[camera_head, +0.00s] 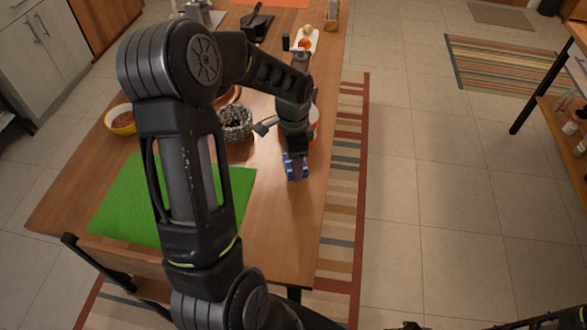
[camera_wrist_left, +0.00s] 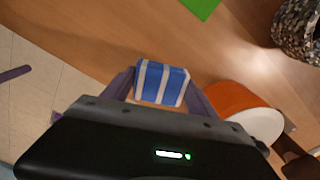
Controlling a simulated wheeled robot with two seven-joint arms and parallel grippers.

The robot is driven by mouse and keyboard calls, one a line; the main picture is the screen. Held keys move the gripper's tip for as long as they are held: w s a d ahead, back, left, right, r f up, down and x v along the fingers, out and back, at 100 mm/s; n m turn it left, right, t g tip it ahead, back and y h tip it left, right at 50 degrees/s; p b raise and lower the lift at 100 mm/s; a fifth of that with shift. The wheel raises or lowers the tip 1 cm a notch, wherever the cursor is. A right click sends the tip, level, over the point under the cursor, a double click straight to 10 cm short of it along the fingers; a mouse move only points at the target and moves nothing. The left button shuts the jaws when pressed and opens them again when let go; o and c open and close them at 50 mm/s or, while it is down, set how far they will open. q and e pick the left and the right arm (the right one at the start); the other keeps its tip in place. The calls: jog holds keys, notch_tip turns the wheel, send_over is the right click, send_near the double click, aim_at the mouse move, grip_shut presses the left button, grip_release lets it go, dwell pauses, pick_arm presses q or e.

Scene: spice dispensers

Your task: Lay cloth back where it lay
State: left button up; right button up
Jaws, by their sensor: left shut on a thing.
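The cloth (camera_head: 296,168), small and folded with blue and white stripes, is between the fingertips of my left gripper (camera_head: 294,158). In the left wrist view the cloth (camera_wrist_left: 161,83) sits between the two purple-grey fingers of my left gripper (camera_wrist_left: 161,88), which is shut on it. The gripper is over the wooden table (camera_head: 275,215) near its right edge. Whether the cloth touches the table is hard to tell. My right gripper does not show.
A white and orange round container (camera_wrist_left: 245,110) stands close beside the gripper. A grey woven basket (camera_head: 235,124), a yellow bowl (camera_head: 121,120) and a green mat (camera_head: 125,200) lie left of it. Bare wood surrounds the cloth on its near side.

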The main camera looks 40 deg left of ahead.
pick_arm(q)
jog(key=shift+f, duration=1.9)
jog(key=o, duration=1.5)
jog(key=shift+f, duration=0.15)
jog(key=shift+c, duration=0.2)
notch_tip(320, 180, up, 12)
jog(key=shift+r+b, duration=0.2)
jog(key=shift+b, duration=0.15)
